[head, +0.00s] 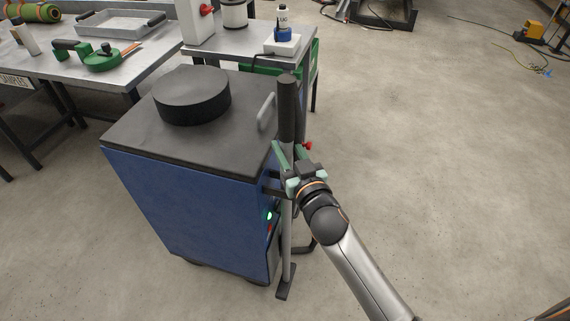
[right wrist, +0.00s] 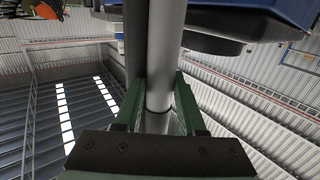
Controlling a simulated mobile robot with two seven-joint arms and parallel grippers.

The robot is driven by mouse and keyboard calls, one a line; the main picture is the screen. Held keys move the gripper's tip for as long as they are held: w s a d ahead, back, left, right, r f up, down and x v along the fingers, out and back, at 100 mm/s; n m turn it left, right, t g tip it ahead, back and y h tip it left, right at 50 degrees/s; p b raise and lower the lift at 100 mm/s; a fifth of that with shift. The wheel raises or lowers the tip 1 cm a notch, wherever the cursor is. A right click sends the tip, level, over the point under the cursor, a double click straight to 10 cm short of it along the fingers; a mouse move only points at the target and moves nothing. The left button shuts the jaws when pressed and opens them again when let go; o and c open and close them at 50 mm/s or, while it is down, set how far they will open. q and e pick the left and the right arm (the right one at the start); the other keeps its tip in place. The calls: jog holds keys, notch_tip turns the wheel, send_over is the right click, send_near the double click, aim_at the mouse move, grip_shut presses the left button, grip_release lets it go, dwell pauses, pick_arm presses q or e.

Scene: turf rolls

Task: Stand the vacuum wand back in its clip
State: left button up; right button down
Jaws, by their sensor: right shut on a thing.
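The vacuum wand (head: 287,112) stands about upright beside the right side of the blue vacuum cabinet (head: 205,215). It has a dark upper grip, a grey tube and a dark foot (head: 285,291) low near the floor. My right gripper (head: 286,160) is shut on the tube just below the dark grip. The right wrist view shows the grey tube (right wrist: 165,60) between its green fingers (right wrist: 160,105). Dark bracket arms (head: 271,187), perhaps the clip, stick out from the cabinet's side near the tube. I cannot tell whether the tube sits in them. My left gripper is out of view.
A black round lid (head: 192,96) and a grey handle (head: 267,111) are on the cabinet's top. A workbench (head: 140,62) with a tray (head: 118,24) stands behind at left, and a smaller table (head: 240,50) behind the cabinet.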

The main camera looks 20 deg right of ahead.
jog(key=shift+w+a+f+b, duration=0.1)
jog(key=shift+f+b, duration=0.4)
jog(key=shift+f, duration=0.7)
jog(key=shift+w+a+f+b, duration=0.1)
jog(key=shift+f+b, duration=0.35)
jog(key=shift+f, duration=0.9)
jog(key=c, duration=0.5)
grip_release()
jog(key=shift+s+f, duration=0.1)
jog(key=shift+f, duration=0.05)
